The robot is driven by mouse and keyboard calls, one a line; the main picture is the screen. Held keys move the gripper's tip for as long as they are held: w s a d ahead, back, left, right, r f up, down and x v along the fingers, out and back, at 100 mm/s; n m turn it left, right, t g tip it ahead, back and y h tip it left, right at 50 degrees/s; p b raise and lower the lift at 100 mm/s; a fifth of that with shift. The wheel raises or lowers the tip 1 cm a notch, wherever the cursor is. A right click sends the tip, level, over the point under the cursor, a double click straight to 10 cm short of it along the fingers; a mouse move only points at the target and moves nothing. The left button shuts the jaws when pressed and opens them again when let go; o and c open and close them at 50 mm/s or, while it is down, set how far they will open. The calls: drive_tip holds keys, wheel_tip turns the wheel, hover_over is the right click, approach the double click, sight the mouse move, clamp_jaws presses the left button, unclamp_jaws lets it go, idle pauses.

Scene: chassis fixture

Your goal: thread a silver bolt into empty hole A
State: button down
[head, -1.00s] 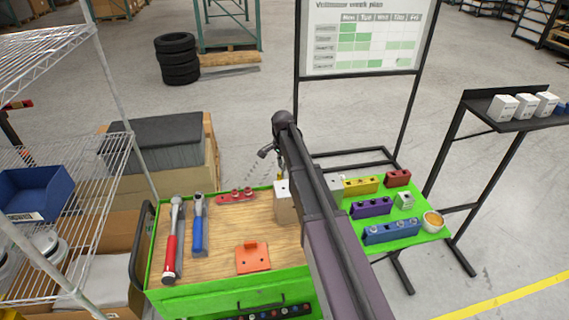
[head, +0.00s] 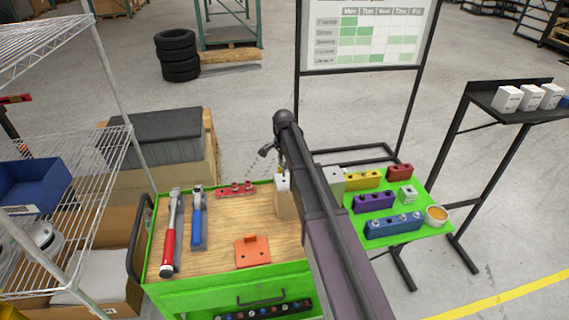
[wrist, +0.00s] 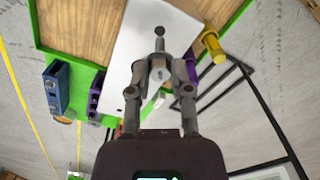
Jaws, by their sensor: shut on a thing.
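My gripper (wrist: 160,75) is shut on a small silver piece, which looks like a bolt, between its fingertips in the wrist view. It is over or against a white-faced block (wrist: 135,50). A dark round spot (wrist: 160,32) shows on that face just beyond the fingertips; I cannot tell if it is a hole or a bolt head. No letter A is readable. In the head view, the block (head: 286,206) stands on the wooden bench top, and my arm hides much of it and of the gripper.
The wooden bench top (head: 215,235) holds a red-handled tool (head: 169,250), a blue-handled tool (head: 197,225), an orange bracket (head: 252,251) and a red holder (head: 236,190). Yellow (head: 362,180), purple (head: 373,203) and blue (head: 394,224) blocks and a small bowl (head: 436,216) sit at right.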

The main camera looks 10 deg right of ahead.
sight(283, 181)
drive_tip(key=shift+f+b, duration=0.5)
drive_tip(key=shift+f, duration=0.2)
drive_tip(key=shift+f+b, duration=0.4)
drive_tip(key=shift+f+b, duration=0.3)
drive_tip(key=shift+f+b, duration=0.35)
idle(0.4)
drive_tip(key=shift+f+b, duration=0.35)
drive_tip(key=shift+f, duration=0.15)
idle(0.8)
drive_tip(key=shift+f+b, duration=0.6)
drive_tip(key=shift+b, duration=0.15)
drive_tip(key=shift+a, duration=0.1)
